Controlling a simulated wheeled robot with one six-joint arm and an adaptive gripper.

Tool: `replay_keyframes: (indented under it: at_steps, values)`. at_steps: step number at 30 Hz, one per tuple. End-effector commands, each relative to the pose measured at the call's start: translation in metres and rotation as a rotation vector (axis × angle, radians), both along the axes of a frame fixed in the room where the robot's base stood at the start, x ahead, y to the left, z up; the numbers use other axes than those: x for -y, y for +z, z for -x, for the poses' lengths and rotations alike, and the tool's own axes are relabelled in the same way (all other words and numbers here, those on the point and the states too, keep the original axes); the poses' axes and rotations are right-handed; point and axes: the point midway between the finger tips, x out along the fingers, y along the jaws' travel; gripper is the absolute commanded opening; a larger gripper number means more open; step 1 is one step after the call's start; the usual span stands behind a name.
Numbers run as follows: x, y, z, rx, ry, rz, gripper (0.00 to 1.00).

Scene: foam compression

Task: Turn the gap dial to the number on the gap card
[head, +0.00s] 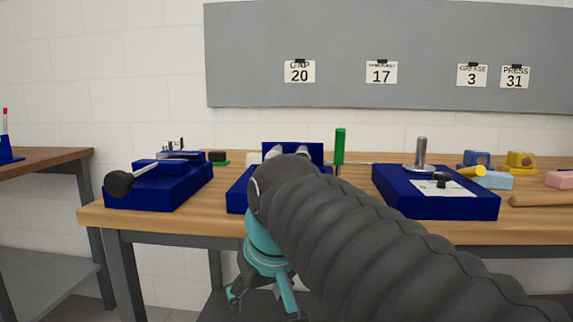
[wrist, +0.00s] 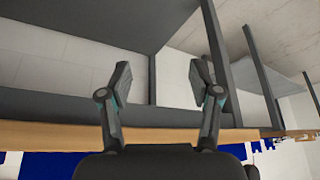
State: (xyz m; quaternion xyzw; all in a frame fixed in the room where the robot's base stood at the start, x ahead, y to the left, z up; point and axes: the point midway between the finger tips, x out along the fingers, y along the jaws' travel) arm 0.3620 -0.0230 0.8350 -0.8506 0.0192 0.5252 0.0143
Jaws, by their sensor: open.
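The gap card (head: 300,75) hangs on the grey wall board and reads "GAP 20". A black knob (head: 441,178) stands on a white plate atop the right blue fixture (head: 430,207); it looks like a dial, but I cannot tell whether it is the gap dial or read its setting. My gripper (head: 263,304) is open and empty, pointing down in front of the bench's front edge, left of that fixture. In the wrist view, its two fingers (wrist: 160,80) are spread with nothing between them. My arm hides much of the middle blue fixture (head: 238,200).
The wooden bench (head: 165,218) also bears a left blue fixture (head: 160,192) with a black-knobbed lever, a green-handled tool (head: 340,146), and coloured blocks at right. Other cards read 17, 3 and 31. Bench legs stand below the edge.

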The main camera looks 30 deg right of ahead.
Motion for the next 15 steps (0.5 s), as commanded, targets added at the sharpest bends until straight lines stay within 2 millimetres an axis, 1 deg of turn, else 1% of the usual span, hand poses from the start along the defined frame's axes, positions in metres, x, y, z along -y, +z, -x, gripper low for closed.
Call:
replay_keyframes:
  at_steps: [1, 3, 5, 6, 12, 15]
  values:
    - [0.007, 0.025, -0.013, -0.002, -0.013, -0.001, 0.63]
    - [0.016, 0.056, -0.026, -0.008, -0.024, -0.002, 0.63]
    - [0.023, 0.082, -0.037, -0.014, -0.033, -0.005, 0.63]
    - [0.029, 0.098, -0.043, -0.018, -0.038, -0.005, 0.63]
    - [0.056, 0.172, -0.07, -0.035, -0.058, -0.008, 0.63]
    - [0.07, 0.203, -0.08, -0.043, -0.065, -0.009, 0.63]
